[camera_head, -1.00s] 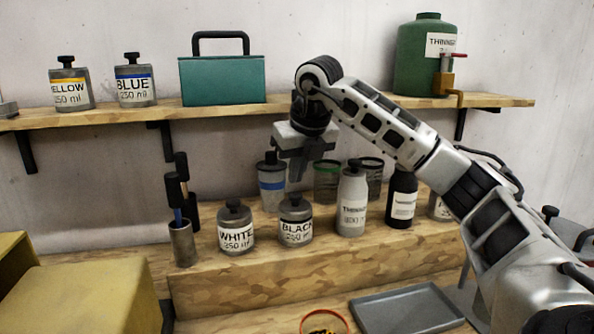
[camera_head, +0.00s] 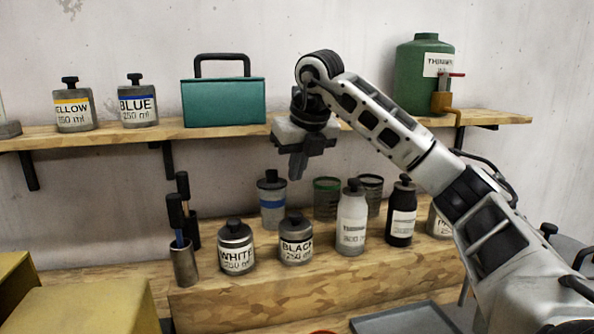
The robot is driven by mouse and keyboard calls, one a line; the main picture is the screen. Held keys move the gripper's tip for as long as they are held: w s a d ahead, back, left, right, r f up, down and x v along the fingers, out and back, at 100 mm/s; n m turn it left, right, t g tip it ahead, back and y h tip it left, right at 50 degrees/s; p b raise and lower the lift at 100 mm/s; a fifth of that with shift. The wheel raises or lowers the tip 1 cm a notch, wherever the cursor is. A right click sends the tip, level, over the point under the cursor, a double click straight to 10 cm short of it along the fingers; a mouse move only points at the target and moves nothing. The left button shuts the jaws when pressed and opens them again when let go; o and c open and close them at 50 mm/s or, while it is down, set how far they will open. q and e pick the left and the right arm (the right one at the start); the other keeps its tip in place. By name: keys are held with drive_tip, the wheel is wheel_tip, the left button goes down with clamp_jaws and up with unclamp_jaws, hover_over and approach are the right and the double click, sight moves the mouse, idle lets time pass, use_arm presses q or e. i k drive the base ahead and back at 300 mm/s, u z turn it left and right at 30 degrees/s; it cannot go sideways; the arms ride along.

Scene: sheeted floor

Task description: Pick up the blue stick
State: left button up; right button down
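The blue stick (camera_head: 179,237) stands in a small metal cup (camera_head: 184,266) at the left end of the wooden step. Only a short blue part shows between the cup and a black top. Other black-topped sticks (camera_head: 184,190) stand close to it. My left gripper is not in view.
White (camera_head: 236,248) and black (camera_head: 296,240) paint jars stand right of the cup, with bottles (camera_head: 352,220) beyond. A blue-banded container (camera_head: 272,200) stands behind the jars. A shelf (camera_head: 230,130) with a teal box (camera_head: 223,102) runs above. Yellow boxes (camera_head: 85,310) are at lower left.

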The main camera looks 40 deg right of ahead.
sight(173, 200)
drive_tip(key=k, duration=1)
